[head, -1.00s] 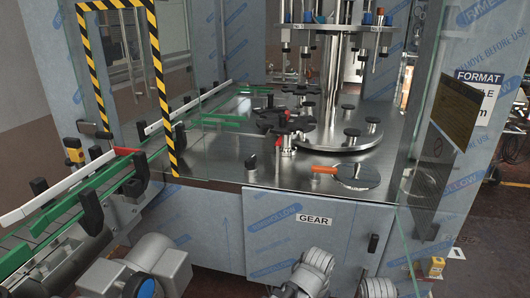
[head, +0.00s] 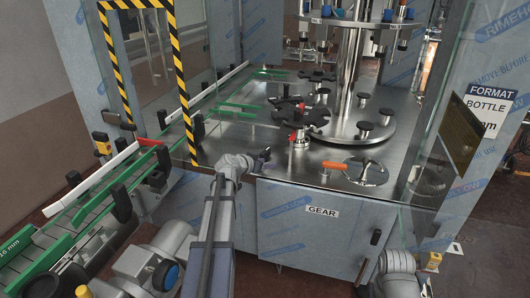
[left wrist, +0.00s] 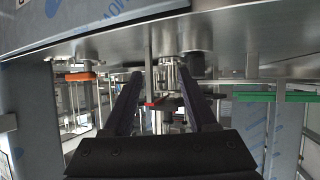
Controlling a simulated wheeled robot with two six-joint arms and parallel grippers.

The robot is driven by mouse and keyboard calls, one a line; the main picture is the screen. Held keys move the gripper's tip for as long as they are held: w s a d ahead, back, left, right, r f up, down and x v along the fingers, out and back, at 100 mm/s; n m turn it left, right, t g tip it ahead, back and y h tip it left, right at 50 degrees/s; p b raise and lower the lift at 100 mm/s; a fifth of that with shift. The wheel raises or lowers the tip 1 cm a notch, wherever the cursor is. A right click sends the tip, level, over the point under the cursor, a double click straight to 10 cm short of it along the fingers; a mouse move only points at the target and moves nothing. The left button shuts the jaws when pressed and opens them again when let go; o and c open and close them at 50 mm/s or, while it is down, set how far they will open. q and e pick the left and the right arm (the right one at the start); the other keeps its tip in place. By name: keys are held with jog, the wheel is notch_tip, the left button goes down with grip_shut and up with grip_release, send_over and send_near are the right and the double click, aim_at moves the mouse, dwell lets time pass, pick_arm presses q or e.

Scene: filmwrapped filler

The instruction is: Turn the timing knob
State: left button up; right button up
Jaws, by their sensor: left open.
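No label reading timing shows. A small black knob (head: 266,153) stands near the front edge of the steel deck, close to the end of my left arm. A red handle (head: 296,134) sits on a post beside the black star wheel (head: 305,115). In the left wrist view, which looks upside down, my left gripper (left wrist: 165,80) is open with its dark fingers apart. In the head view my left gripper (head: 258,165) is small and partly hidden by the wrist. My right gripper is out of view.
An orange-handled disc (head: 361,171) lies at the deck's front right. A green-railed conveyor (head: 85,215) runs along the left, past a yellow-black striped frame (head: 188,120). A glass panel (head: 430,165) edges the right side. The GEAR cabinet (head: 320,235) is below the deck.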

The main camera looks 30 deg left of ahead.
aim_at(262, 153)
pick_arm(q)
jog(key=shift+t+y, duration=0.5)
jog(key=shift+y, duration=0.1)
jog(key=a, duration=0.1)
jog(key=a+r, duration=0.1)
jog(key=a, duration=0.3)
jog(key=shift+w+a+r, duration=0.1)
jog(key=shift+w+r, duration=0.1)
jog(key=shift+r, duration=0.2)
jog(key=shift+b+x, duration=1.55)
jog(key=shift+x, duration=2.4)
grip_shut()
